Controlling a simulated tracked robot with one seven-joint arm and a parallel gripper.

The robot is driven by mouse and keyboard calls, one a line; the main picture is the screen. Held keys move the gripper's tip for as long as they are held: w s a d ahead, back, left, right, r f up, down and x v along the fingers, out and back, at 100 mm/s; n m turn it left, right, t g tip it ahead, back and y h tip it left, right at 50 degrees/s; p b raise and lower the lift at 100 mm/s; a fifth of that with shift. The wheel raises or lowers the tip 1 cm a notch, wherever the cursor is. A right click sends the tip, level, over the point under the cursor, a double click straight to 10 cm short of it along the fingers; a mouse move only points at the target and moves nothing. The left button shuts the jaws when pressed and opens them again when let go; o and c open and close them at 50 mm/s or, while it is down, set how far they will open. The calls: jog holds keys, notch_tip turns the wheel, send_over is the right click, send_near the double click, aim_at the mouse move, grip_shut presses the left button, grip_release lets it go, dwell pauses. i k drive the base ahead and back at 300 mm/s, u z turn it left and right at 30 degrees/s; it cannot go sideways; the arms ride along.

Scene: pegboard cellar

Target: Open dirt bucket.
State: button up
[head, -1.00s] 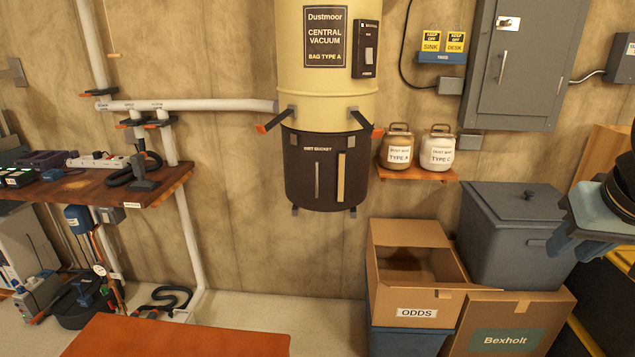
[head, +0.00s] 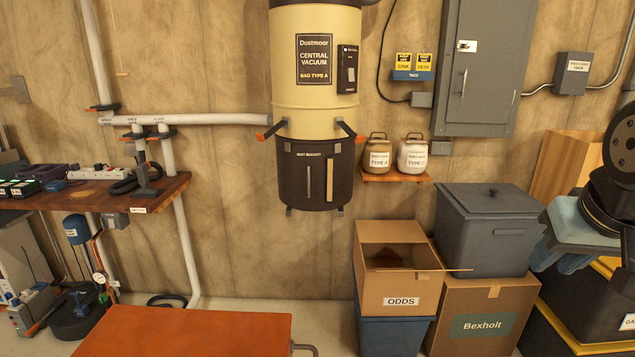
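The dirt bucket (head: 314,188) is the dark lower drum of the cream central vacuum (head: 315,90) on the wall. It hangs level and sits up against the cream body. A pale upright strip and a grey upright strip show on its front. A left latch (head: 271,130) and a right latch (head: 349,130), both with orange tips, stick outward and down at the joint. I cannot tell if they are fastened. My gripper is not in view; dark round links of my arm show at the right edge, well apart from the bucket.
An orange flat top (head: 185,330) stands low in front. Under and right of the bucket are an open ODDS box (head: 400,290), a Bexholt box (head: 485,315) and a grey lidded bin (head: 487,235). Two jars stand on a small shelf (head: 395,178). A cluttered wooden bench (head: 95,198) is left.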

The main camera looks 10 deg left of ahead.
aim_at(314, 176)
jog(key=z, duration=0.1)
jog(key=i, duration=1.7)
jog(key=u, duration=0.65)
jog(key=k, duration=0.9)
jog(key=u, duration=0.15)
jog(key=i, duration=0.9)
jog(key=z, duration=0.05)
